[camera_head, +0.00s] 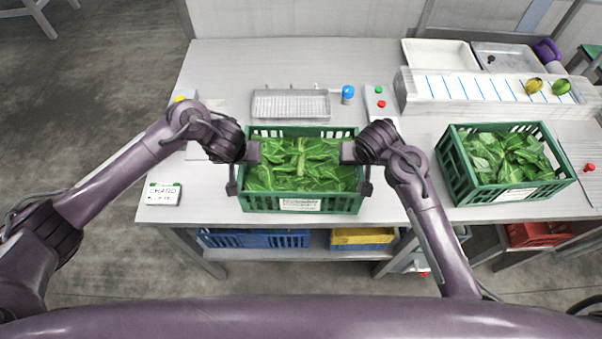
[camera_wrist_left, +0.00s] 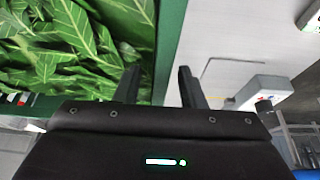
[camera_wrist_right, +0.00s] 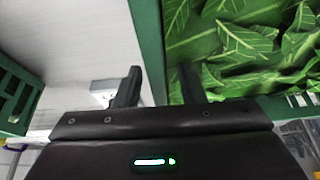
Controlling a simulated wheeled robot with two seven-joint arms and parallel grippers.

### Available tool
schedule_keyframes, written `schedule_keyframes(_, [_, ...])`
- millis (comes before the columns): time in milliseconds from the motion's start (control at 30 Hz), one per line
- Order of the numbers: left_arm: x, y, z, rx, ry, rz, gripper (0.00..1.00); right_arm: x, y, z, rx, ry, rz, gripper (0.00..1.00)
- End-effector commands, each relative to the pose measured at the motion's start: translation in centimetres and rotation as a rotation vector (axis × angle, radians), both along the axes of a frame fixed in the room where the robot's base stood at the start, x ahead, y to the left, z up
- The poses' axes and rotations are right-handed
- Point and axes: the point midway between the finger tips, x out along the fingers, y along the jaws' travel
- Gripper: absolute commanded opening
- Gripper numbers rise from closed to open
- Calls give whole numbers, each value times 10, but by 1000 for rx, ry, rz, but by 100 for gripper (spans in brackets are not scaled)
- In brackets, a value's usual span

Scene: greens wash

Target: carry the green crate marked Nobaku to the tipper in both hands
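A green crate (camera_head: 357,203) full of dark leafy greens stands on the table between my two grippers. It has a white label on its front, too small to read surely. My left gripper (camera_head: 240,180) is at its left wall, with one finger inside and one outside; the left wrist view shows the fingers (camera_wrist_left: 158,85) apart around the rim (camera_wrist_left: 167,50). My right gripper (camera_head: 360,180) straddles the right wall the same way; its fingers (camera_wrist_right: 160,88) are apart around the rim (camera_wrist_right: 150,45). I cannot tell which thing is the tipper.
A second green crate of leaves (camera_head: 463,185) stands to the right. Behind are a metal tray (camera_head: 290,104), a blue-capped container (camera_head: 347,94), a button panel (camera_head: 380,103) and a white blue-striped unit (camera_head: 470,88). A card (camera_head: 163,194) lies at left. Bins sit below.

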Motion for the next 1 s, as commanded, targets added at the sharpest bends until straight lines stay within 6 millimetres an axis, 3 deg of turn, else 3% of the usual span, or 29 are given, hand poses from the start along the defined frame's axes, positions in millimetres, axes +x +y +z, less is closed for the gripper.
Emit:
schedule_keyframes(33, [0,0,0,0,0,0,34,0,0,0,0,0,0,34])
schedule_keyframes(300, [0,0,0,0,0,0,0,0,0,0,0,0,0,0])
schedule_keyframes(767, [1,0,3,0,-2,1,0,0,0,2,0,-1,0,0])
schedule_keyframes(1000, [1,0,19,0,-2,1,0,0,0,19,0,-1,1,0])
